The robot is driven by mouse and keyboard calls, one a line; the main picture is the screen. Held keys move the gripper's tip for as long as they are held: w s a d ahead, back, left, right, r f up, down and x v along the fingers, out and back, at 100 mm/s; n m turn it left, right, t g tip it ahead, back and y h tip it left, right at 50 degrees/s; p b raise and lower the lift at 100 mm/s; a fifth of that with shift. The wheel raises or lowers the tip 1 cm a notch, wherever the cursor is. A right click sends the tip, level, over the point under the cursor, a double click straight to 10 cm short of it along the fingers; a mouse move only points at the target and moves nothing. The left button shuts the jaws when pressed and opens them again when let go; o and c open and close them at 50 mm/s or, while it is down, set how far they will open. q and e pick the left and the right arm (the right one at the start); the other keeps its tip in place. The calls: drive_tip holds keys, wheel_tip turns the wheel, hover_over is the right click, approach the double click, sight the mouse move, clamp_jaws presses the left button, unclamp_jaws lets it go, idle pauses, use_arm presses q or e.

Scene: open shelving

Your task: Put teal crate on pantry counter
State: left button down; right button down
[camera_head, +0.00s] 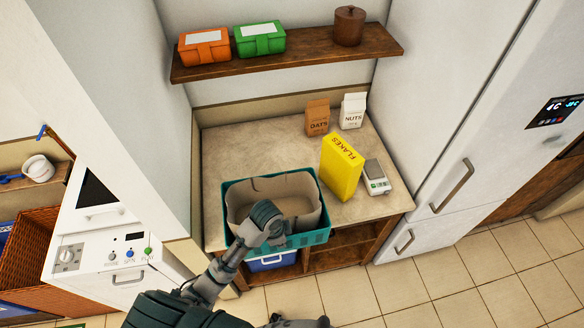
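The teal crate (318,236) is at the front left of the pantry counter (250,140). A beige liner or open bag sits inside it. Its near side reaches over the counter's front edge; I cannot tell whether its base touches the top. My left gripper (264,222) is at the crate's near rim, in front of and over it. Its fingertips are hidden, so I cannot tell whether it grips the rim. My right gripper is not clearly seen; only a dark piece of my body shows at the bottom edge.
A yellow flakes box (341,168) stands close right of the crate, beside a kitchen scale (375,178). An oats bag (317,118) and a nuts bag (352,110) stand behind. A wall shelf (310,52) hangs above; a fridge (460,110) bounds the right.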

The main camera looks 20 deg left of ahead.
use_arm(q)
drive_tip(key=w+a, duration=0.1)
drive_tip(key=a, duration=0.1)
drive_tip(key=w+a, duration=0.1)
drive_tip(key=a, duration=0.1)
drive_tip(key=shift+w+b, duration=0.35)
drive_tip(key=shift+b, duration=0.05)
drive_tip(key=w+a, duration=0.4)
drive_tip(key=w+a+f+p, duration=0.1)
drive_tip(key=w+a, duration=0.2)
drive_tip(key=shift+f, duration=0.1)
drive_tip(key=shift+w+a, duration=0.3)
wheel_tip(320, 180, down, 2)
drive_tip(key=shift+w+f+p, duration=0.1)
drive_tip(key=shift+f+p, duration=0.25)
drive_tip(key=shift+f, duration=0.35)
drive_tip(key=shift+a+f, duration=0.1)
drive_tip(key=shift+a, duration=0.05)
drive_tip(key=c, duration=1.7)
unclamp_jaws()
drive_tip(key=shift+f, duration=0.1)
drive_tip(key=o, duration=0.4)
drive_tip(key=shift+c, duration=0.2)
